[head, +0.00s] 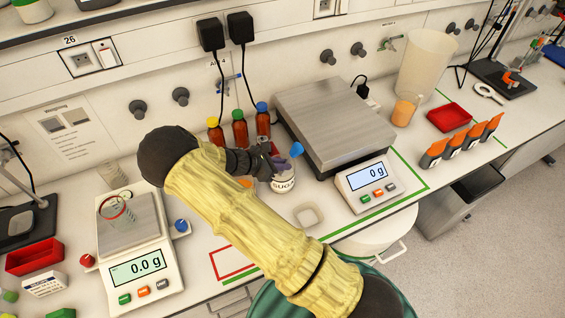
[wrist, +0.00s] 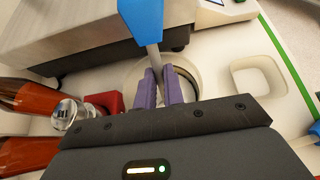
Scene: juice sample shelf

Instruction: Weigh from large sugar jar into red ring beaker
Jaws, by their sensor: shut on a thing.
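A white jar labelled "SUGAR" (head: 284,184) stands in front of the large scale; its open rim (wrist: 133,73) shows in the wrist view. My gripper (head: 281,163) is over the jar mouth. Its purple fingers (wrist: 163,88) are shut on a tool with a blue handle (head: 296,149) and a metal shaft (wrist: 153,57). The tool's lower end is hidden by the fingers. A clear beaker with a red ring (head: 113,208) stands on the small scale (head: 133,232), whose display (head: 138,268) reads 0.0 g.
The large scale (head: 334,112) reads 0 g. A square white dish (head: 308,215) lies right of the jar. Several brown bottles (head: 240,129) stand behind my gripper. A red tray (head: 34,257) is at left. My arm covers the bench between jar and small scale.

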